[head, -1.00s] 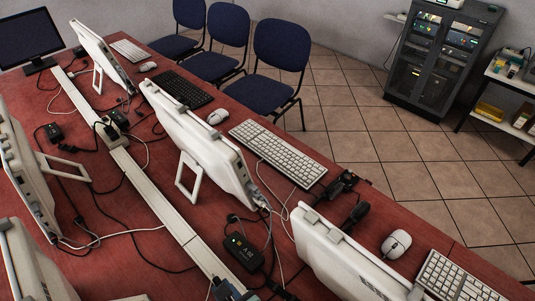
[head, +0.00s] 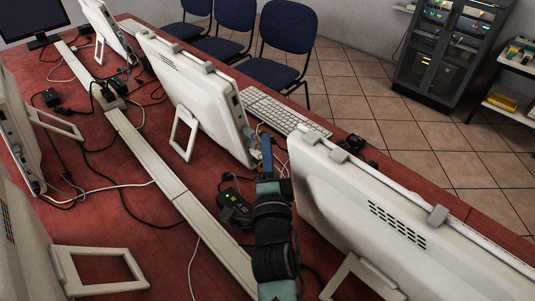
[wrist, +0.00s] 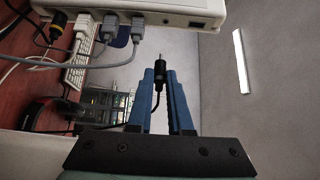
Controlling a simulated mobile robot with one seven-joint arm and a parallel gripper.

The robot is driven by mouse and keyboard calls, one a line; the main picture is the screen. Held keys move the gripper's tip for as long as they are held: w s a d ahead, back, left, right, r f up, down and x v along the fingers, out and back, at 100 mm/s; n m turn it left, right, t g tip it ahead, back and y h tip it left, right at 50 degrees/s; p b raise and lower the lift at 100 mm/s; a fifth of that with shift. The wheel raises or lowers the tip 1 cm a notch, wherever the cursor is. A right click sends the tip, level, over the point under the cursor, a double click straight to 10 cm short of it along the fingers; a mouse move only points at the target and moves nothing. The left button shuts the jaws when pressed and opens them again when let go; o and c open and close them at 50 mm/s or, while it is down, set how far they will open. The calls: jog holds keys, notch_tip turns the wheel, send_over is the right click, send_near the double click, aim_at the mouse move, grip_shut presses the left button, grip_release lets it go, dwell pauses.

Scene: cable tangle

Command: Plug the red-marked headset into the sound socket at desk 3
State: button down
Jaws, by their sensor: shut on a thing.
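In the head view my gripper (head: 267,150) is beside the port edge of the middle white computer (head: 190,90); the plug cannot be made out there. A dark curved thing with red (wrist: 45,112) shows at the left of the wrist view; I cannot tell whether it is the headset. No desk number is readable.
Grey connectors (wrist: 110,25) and a black plug with a yellow band (wrist: 57,24) sit along the case edge. A black adapter (head: 235,208) lies left of my arm. Another white computer (head: 370,205) stands close on the right. Loose cables cross the red desk.

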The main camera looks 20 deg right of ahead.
jog(key=w+b, duration=0.1)
jog(key=w+a+b, duration=0.1)
jog(key=w, duration=0.1)
jog(key=w+b, duration=0.1)
jog(key=shift+w+a+r+b, duration=0.2)
jog(key=shift+w+a+b, duration=0.1)
jog(key=shift+w+b, duration=0.1)
jog(key=shift+a+b, duration=0.1)
jog(key=shift+b, duration=0.45)
dwell(0.7)
jog(key=shift+w+a+b, duration=0.2)
jog(key=shift+w+b, duration=0.3)
jog(key=shift+b, duration=0.3)
jog(key=shift+w+a+b, duration=0.15)
jog(key=shift+w+b, duration=0.35)
jog(key=shift+b, duration=0.25)
dwell(0.3)
jog(key=c, duration=0.8)
grip_release()
jog(key=shift+o, duration=0.2)
